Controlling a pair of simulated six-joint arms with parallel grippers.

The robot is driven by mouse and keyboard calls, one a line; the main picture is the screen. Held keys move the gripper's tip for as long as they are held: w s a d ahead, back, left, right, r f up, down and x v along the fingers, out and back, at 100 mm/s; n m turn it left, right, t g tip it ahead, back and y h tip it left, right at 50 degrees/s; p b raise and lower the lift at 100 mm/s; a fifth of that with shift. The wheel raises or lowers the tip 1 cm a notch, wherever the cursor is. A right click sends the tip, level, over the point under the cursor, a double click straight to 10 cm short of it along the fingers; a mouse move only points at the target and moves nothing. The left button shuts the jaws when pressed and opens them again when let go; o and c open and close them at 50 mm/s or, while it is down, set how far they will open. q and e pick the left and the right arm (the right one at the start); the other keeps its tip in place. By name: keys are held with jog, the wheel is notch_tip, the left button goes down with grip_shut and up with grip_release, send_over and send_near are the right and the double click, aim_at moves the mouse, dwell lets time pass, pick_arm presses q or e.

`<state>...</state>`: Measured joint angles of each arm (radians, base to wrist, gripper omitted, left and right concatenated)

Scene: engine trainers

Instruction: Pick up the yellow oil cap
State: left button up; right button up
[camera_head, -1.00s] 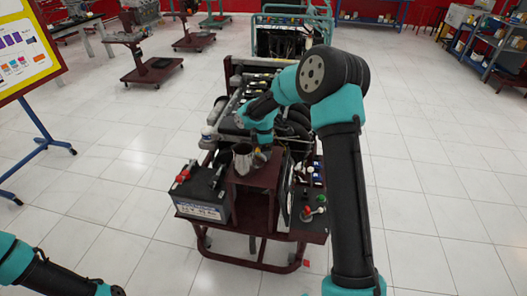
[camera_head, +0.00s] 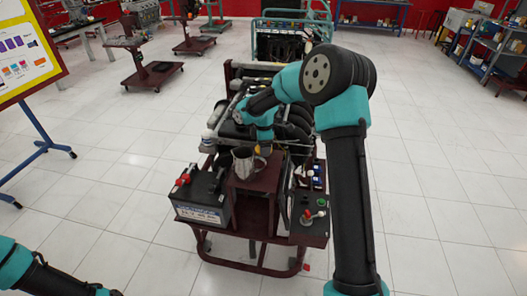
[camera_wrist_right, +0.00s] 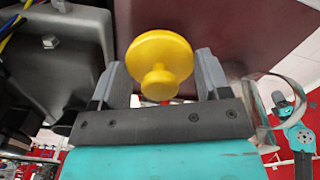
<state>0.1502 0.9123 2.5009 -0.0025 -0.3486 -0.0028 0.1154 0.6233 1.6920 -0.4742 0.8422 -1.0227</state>
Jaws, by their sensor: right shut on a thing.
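The yellow oil cap (camera_wrist_right: 160,62) has a round disc with a smaller knob. In the right wrist view it sits between the two fingers of my right gripper (camera_wrist_right: 158,80), which is shut on it. In the head view my right gripper (camera_head: 264,148) is over the near end of the engine trainer (camera_head: 262,110), just behind and right of the metal jug. The cap is too small and too covered by the gripper to make out there. Only part of my left arm shows at the lower left; its gripper is out of view.
A metal jug (camera_head: 243,163) stands on the trainer's dark red stand (camera_head: 262,184), close to my right gripper; it also shows in the right wrist view (camera_wrist_right: 284,92). A battery (camera_head: 200,195) is at the left. A panel with a red knob (camera_head: 308,218) is at the right.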

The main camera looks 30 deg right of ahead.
notch_tip(320, 180, up, 7)
jog(key=shift+f, duration=0.1)
jog(key=shift+w+d, duration=0.1)
dwell(0.6)
